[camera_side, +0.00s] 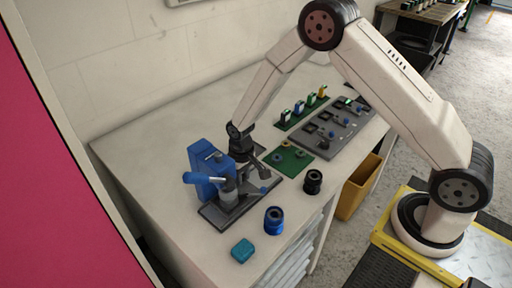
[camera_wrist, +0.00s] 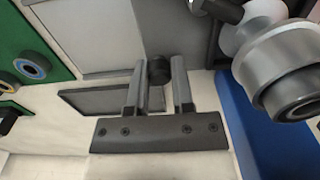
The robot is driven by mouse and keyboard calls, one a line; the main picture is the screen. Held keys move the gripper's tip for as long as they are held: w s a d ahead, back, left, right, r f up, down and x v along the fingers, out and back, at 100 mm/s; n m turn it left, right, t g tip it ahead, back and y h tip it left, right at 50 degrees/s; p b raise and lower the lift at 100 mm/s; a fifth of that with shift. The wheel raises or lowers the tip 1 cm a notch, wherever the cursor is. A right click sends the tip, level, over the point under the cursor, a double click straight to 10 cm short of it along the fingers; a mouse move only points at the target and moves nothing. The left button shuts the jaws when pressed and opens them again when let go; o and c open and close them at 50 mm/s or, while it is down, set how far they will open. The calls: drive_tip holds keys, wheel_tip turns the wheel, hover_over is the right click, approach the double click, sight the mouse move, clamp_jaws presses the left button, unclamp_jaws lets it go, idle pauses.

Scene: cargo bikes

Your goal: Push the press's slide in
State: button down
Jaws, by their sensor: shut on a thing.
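The blue press (camera_side: 203,172) stands on a dark base plate at the near left of the bench. In the wrist view my gripper (camera_wrist: 158,78) is shut on a small dark knob (camera_wrist: 158,68) at the end of the grey slide (camera_wrist: 178,30). The side view does not show the grip clearly.
A blue cup-like part (camera_side: 274,220), a black one (camera_side: 313,181) and a teal box (camera_side: 243,250) stand near the bench's front edge. A green board (camera_side: 289,159) and grey fixture plate (camera_side: 330,135) lie beyond the press. A yellow bin (camera_side: 358,187) is beside the bench.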

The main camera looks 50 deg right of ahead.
drive_tip(key=shift+a, duration=0.9)
drive_tip(key=c, duration=0.6)
unclamp_jaws()
drive_tip(key=shift+c, duration=0.2)
drive_tip(key=shift+r, duration=2.25)
drive_tip(key=d+r, duration=0.3)
drive_tip(key=d, duration=0.3)
